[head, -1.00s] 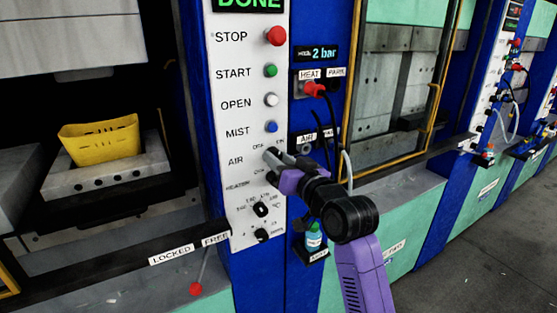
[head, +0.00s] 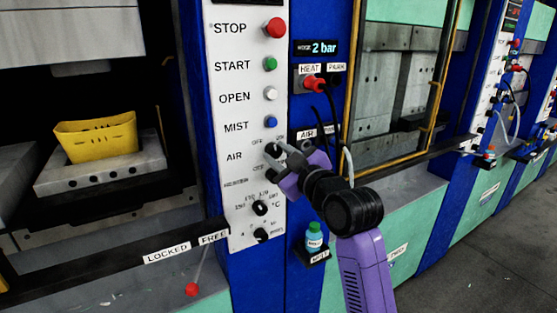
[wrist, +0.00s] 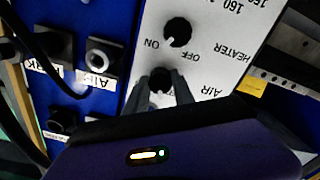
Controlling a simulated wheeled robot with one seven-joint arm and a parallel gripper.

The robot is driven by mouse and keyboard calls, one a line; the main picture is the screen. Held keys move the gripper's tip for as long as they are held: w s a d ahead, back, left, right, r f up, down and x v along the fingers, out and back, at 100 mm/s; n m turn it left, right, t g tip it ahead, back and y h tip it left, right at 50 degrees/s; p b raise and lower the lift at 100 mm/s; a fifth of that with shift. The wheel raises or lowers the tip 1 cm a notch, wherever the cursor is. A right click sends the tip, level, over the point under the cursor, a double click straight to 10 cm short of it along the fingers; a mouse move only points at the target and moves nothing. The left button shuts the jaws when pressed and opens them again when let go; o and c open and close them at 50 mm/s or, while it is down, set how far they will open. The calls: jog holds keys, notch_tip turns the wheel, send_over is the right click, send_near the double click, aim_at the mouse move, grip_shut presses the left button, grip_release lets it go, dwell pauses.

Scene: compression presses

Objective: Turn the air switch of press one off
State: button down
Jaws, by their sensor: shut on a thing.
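The white control panel (head: 240,110) of the near press carries STOP, START, OPEN and MIST buttons, with the AIR row below. The air switch is a small black knob (head: 271,150) on that row. My gripper (head: 272,158) is at the knob, coming from the lower right. In the wrist view, my gripper (wrist: 161,82) has one finger on each side of the black air knob (wrist: 160,75), next to the upside-down AIR label, and is shut on it. The knob's pointer is largely hidden by the fingers, so I cannot tell its setting.
The black heater knob (wrist: 178,31) sits close to the air knob. A yellow part (head: 97,138) lies in the open press at left. A red plug (head: 314,84) and cable hang right of the panel, above a small bottle (head: 313,236).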

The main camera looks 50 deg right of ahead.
jog(key=shift+n+b, duration=0.45)
jog(key=shift+n, duration=1.15)
jog(key=c, duration=1.1)
grip_release()
jog(key=shift+o, duration=0.2)
jog(key=shift+s, duration=0.1)
jog(key=b+v, duration=0.1)
jog(key=v, duration=0.6)
jog(key=shift+s, duration=0.3)
